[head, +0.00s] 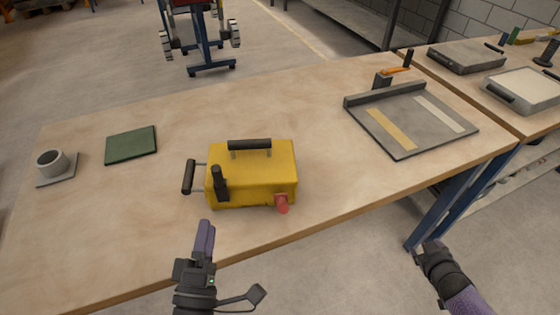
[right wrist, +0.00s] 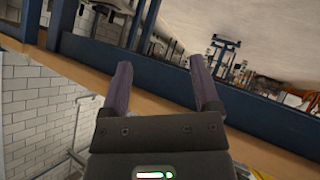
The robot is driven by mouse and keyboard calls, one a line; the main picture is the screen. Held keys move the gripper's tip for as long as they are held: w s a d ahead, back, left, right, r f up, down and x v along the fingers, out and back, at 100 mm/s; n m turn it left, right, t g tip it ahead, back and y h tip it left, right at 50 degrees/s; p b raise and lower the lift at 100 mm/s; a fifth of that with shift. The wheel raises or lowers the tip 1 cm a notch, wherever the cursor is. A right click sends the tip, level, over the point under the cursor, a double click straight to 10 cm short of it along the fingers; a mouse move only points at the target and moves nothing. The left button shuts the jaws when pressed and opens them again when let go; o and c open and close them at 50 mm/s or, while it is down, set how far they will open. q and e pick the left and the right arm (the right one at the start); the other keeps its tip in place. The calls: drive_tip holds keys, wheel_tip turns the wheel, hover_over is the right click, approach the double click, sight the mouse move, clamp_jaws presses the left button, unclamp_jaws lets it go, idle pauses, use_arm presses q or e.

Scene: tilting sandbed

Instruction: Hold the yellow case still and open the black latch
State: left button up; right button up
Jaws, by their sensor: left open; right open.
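The yellow case (head: 270,180) stands upright on the wooden table, near its front edge. A black latch-like lever (head: 219,182) is on its front left. A black handle (head: 249,144) is on top, another black grip (head: 188,177) sticks out on the left side, and a red knob (head: 282,204) is at the front right. My left gripper (head: 205,238) is open and empty, in front of the case and apart from it. My right gripper (head: 432,248) is off the table's front edge at the right; the right wrist view shows its fingers (right wrist: 160,66) open and empty.
On the wooden table (head: 330,120) are a grey cup on a plate (head: 52,165), a green pad (head: 131,145) and a grey tray (head: 405,140) with strips. A second table at the right holds more trays (head: 525,90). The tabletop around the case is clear.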

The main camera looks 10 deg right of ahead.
drive_tip(key=w+d+r+n+t, duration=0.1)
drive_tip(key=w+d+r+t, duration=0.15)
drive_tip(key=w+r, duration=0.4)
drive_tip(key=w+d+r+n+t, duration=0.1)
drive_tip(key=w+r+t, duration=0.2)
drive_tip(key=r, duration=0.7)
drive_tip(key=w+d+r+n+t, duration=0.15)
drive_tip(key=w+r, duration=0.25)
drive_tip(key=r, duration=0.4)
drive_tip(key=w+a+r+n+g+y, duration=0.1)
drive_tip(key=w+a+r+n+y, duration=0.15)
drive_tip(key=a+n+y, duration=0.4)
drive_tip(key=w+a+r+n+g+y, duration=0.1)
drive_tip(key=w+a+r+n+y, duration=0.2)
drive_tip(key=a, duration=0.7)
drive_tip(key=w+a+r+n+g+y, duration=0.1)
drive_tip(key=w+a+n+y, duration=0.25)
drive_tip(key=a+y, duration=0.4)
drive_tip(key=n+g+h, duration=1.2)
drive_tip(key=n+g, duration=0.2)
drive_tip(key=n, duration=0.3)
hover_over(281, 196)
wheel_tip(281, 196, down, 3)
drive_tip(key=shift+a+r, duration=0.1)
wheel_tip(281, 196, down, 9)
drive_tip(key=shift+f, duration=0.4)
